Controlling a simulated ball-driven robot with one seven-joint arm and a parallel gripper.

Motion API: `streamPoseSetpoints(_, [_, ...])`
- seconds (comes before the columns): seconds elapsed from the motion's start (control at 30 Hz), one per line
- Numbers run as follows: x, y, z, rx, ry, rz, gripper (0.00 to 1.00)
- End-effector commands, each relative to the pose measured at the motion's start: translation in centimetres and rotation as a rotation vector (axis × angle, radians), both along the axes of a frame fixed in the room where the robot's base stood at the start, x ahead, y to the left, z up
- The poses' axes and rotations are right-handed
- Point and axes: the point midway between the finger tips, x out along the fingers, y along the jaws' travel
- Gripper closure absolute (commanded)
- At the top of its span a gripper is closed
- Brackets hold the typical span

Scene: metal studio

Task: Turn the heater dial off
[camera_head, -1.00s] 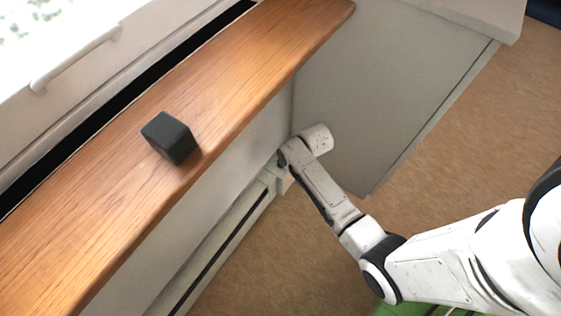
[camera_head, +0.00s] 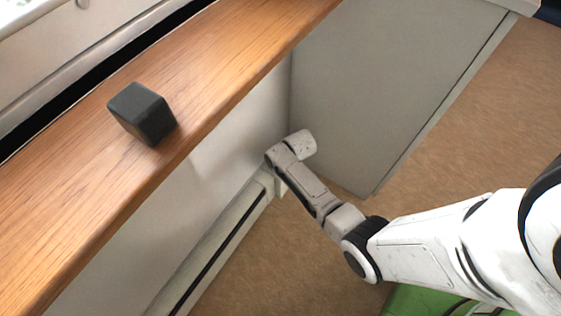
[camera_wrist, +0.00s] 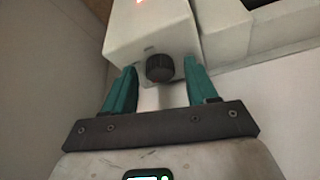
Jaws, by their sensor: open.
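The heater dial (camera_wrist: 160,68) is a small dark ribbed knob on the end of the white heater (camera_wrist: 140,30) in the wrist view. My gripper (camera_wrist: 160,75) is open, with one teal finger to the left of the dial and one to the right. A gap shows between the dial and each finger; I cannot tell how deep the fingers reach. In the head view the heater (camera_head: 225,225) is a long low white unit along the wall. My arm's end is down at its far end and hides the dial there.
A wooden sill (camera_head: 215,75) runs above the heater, with a dark cube (camera_head: 142,113) on it. A grey cabinet panel (camera_head: 385,90) stands just beyond my arm's end. The brown floor (camera_head: 275,265) is open.

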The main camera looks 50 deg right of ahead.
Motion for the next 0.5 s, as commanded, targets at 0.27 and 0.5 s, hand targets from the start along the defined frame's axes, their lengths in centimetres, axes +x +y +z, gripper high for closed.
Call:
streamPoseSetpoints(0.27, [-0.01, 0.00, 0.05, 0.000, 0.000, 0.000, 0.54])
streamPoseSetpoints(0.5, [-0.01, 0.00, 0.05, 0.000, 0.000, 0.000, 0.77])
